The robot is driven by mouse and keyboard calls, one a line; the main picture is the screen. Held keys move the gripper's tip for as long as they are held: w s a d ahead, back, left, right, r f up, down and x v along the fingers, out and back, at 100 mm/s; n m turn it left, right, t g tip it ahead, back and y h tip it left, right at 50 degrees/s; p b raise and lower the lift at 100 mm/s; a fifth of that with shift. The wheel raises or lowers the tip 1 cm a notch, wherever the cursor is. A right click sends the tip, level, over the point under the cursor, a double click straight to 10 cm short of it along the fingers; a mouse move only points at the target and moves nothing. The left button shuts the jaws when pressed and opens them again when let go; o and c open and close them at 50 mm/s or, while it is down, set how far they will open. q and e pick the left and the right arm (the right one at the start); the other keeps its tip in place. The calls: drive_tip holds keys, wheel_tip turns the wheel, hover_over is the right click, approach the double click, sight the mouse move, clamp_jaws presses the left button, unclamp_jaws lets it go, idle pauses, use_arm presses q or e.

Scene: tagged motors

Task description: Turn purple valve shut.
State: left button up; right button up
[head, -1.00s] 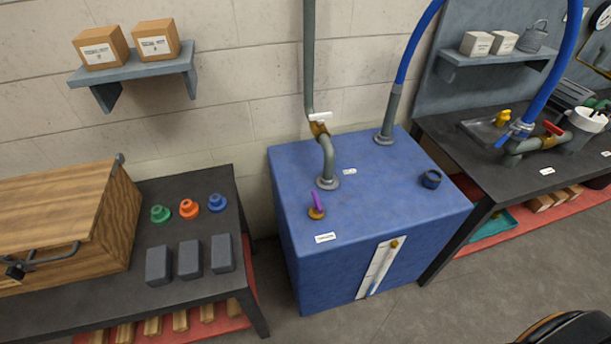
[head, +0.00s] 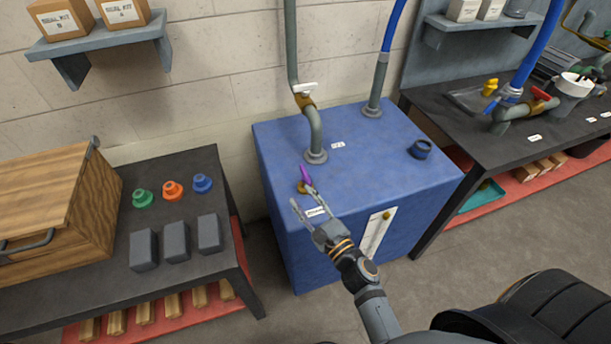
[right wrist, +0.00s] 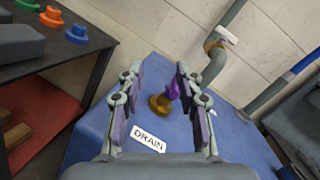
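The purple valve handle (head: 306,174) sits on a brass base (head: 302,187) on top of the blue tank (head: 390,160), near its front left edge. In the right wrist view the purple handle (right wrist: 172,89) and its brass base (right wrist: 159,105) show beyond the fingers, between their tips, with a "DRAIN" label (right wrist: 148,139) in front. My right gripper (head: 304,201) is open and empty, reaching over the tank's front edge toward the valve. In the right wrist view the right gripper's fingers (right wrist: 157,72) are spread wide. My left gripper is not in view.
A grey pipe with a white-handled valve (head: 304,92) rises behind the purple valve. The left table (head: 190,280) holds green, orange and blue knobs and grey blocks. The right bench (head: 500,150) carries a red-handled valve.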

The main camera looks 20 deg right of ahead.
sight(301, 165)
drive_tip(key=d+f+m+h, duration=0.1)
drive_tip(key=m, duration=0.2)
drive_tip(key=d+f+m+h, duration=0.1)
drive_tip(key=m+h, duration=0.1)
drive_tip(key=m, duration=0.1)
drive_tip(key=d+f+m+h, duration=0.1)
drive_tip(key=d+m, duration=0.1)
drive_tip(key=m, duration=0.1)
drive_tip(key=shift+w+f, duration=0.2)
drive_tip(key=shift+w, duration=0.2)
drive_tip(key=w, duration=0.5)
drive_tip(key=w+p, duration=0.1)
drive_tip(key=w, duration=0.4)
drive_tip(key=shift+w+a, duration=0.2)
drive_tip(key=shift+w, duration=0.05)
clamp_jaws()
